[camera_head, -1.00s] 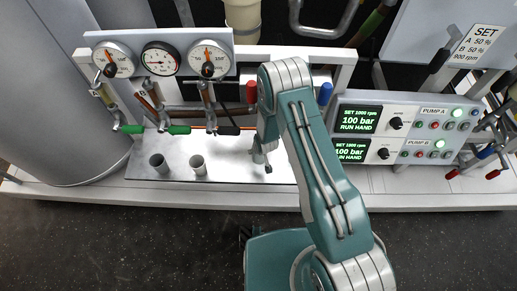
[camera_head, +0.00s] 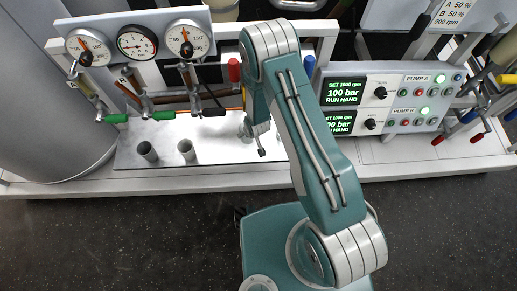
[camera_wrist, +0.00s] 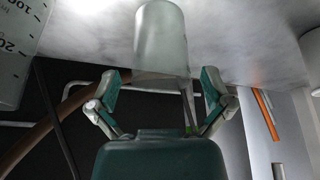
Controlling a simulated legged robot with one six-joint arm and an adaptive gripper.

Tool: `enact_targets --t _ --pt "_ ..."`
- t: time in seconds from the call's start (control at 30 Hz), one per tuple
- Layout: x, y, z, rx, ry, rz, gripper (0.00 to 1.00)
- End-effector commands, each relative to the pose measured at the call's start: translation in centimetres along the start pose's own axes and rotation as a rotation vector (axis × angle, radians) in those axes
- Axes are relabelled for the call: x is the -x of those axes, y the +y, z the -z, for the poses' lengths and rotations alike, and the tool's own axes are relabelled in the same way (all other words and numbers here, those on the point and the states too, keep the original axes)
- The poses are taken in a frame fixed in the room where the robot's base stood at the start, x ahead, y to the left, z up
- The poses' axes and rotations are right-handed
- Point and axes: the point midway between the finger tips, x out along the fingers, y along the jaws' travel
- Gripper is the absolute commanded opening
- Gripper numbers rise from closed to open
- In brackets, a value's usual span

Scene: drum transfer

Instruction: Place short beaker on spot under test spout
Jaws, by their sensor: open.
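A frosted, translucent beaker (camera_wrist: 160,40) stands between and just beyond the spread fingers of my gripper (camera_wrist: 160,95) in the wrist view. The fingers are open, with gaps on both sides of the beaker. A larger clear vessel (camera_wrist: 18,50) with graduation marks shows at the left edge of that view. In the head view my gripper (camera_head: 256,146) is low over the metal tray (camera_head: 215,172), partly hidden by my arm.
Gauges (camera_head: 137,42) sit above. A pump panel (camera_head: 390,103) is right of my arm. Bare tray lies between the right cup and my gripper.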

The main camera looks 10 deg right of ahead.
Motion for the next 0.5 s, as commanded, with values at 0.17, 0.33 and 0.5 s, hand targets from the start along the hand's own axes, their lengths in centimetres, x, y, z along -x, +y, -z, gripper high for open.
enact_targets --t 0.17,0.33,0.5 --pt "1.5 0.0 -3.6 0.000 -0.001 0.000 1.00" --pt "2.8 -0.1 -6.7 0.000 0.000 0.000 1.00" --pt "3.5 -0.1 -8.5 0.001 0.001 0.000 1.00"
